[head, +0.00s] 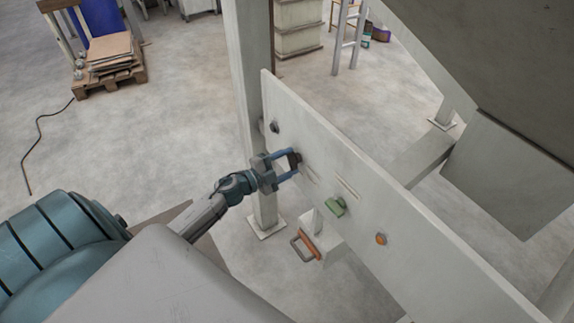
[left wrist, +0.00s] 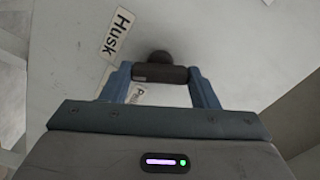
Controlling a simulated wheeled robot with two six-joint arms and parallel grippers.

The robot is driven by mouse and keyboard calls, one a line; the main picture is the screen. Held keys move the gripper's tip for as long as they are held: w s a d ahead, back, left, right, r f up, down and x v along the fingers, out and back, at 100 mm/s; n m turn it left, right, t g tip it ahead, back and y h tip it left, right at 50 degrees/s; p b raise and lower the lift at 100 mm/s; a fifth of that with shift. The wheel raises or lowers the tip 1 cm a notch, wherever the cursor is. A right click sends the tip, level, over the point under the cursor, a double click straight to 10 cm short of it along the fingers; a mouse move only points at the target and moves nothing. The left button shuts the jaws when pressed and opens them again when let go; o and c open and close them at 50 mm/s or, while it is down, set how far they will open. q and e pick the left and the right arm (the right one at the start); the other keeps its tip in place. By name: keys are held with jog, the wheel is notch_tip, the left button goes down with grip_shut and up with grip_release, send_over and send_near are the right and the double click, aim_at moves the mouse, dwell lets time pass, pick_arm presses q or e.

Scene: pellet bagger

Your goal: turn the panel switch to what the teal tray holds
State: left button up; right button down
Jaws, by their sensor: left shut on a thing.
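My left gripper (head: 287,168) is at the pale panel (head: 400,226), its two blue fingers shut on the dark switch handle (head: 295,159). In the left wrist view the dark switch handle (left wrist: 160,74) lies crosswise between the fingers of my left gripper (left wrist: 161,84). A label reading "Husk" (left wrist: 117,33) is on the panel (left wrist: 215,45) up and left of the handle. I see no teal tray in either view. My right gripper is not in view.
The panel also carries a dark knob (head: 275,127), a green knob (head: 335,207) and an orange button (head: 381,239). An orange part with a grey handle (head: 305,245) is below it. A grey post (head: 251,100) stands behind the panel's left end.

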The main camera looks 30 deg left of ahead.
pick_arm(q)
jog(key=m+b, duration=0.2)
jog(key=m, duration=0.3)
jog(key=shift+m, duration=0.4)
dwell(0.3)
jog(key=o, duration=1)
jog(key=shift+b+v, duration=1.2)
jog(key=shift+v, duration=4.2)
